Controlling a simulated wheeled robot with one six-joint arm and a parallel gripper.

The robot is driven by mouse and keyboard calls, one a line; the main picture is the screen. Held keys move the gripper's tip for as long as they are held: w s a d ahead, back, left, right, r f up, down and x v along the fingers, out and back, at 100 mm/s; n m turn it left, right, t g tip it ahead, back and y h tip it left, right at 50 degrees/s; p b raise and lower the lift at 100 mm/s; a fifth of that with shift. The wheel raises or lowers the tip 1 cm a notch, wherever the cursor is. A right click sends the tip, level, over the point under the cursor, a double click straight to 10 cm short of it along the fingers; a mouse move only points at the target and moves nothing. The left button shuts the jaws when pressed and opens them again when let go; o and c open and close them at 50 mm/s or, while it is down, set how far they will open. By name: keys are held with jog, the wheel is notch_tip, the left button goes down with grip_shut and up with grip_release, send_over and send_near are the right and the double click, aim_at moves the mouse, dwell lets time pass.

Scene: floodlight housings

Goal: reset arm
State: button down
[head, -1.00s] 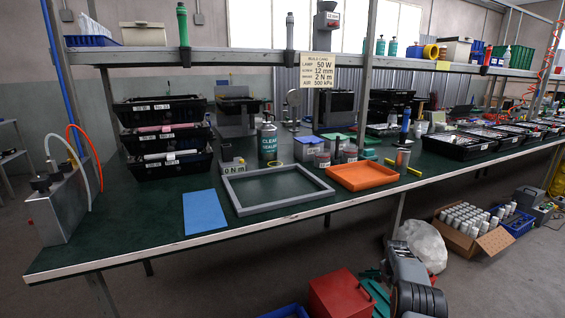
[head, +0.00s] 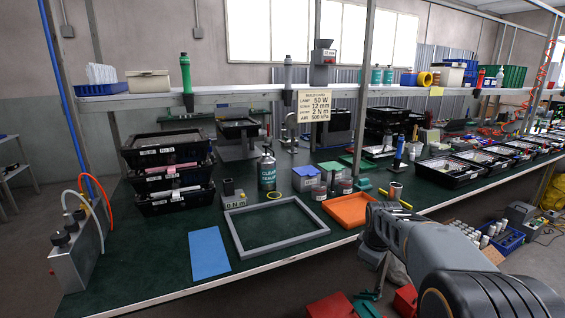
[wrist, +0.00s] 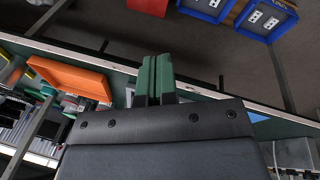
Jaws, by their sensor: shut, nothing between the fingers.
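My gripper (wrist: 156,80) shows in the wrist view as two green fingers lying side by side, closed together with nothing between them. In that view the fingers overlap the bench edge, with the floor beyond them. In the head view my grey arm rises from the lower right, its bend in front of the bench near the orange tray (head: 350,210). I cannot clearly make out the gripper in the head view. The orange tray also shows in the wrist view (wrist: 72,78), left of the fingers and apart from them.
The green bench (head: 165,250) holds a grey frame (head: 235,252), a blue sheet (head: 208,252), stacked black trays (head: 170,205) and a sealer can (head: 267,172). A shelf (head: 230,98) runs above. Red boxes (head: 330,306) and blue bins (wrist: 206,8) stand on the floor.

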jog(key=s+a+r+m+p, duration=0.2)
jog(key=s+r+m+p, duration=0.1)
jog(key=s, duration=0.4)
jog(key=s+a+r+m+p, duration=0.3)
jog(key=s+r+p, duration=0.1)
jog(key=s, duration=0.3)
jog(key=s+a+r+m+t+p, duration=0.1)
jog(key=s+a+r+m+p, duration=0.2)
jog(key=s+r, duration=0.2)
jog(key=shift+s+y, duration=0.4)
jog(key=shift+s, duration=0.7)
jog(key=shift+d+r, duration=0.15)
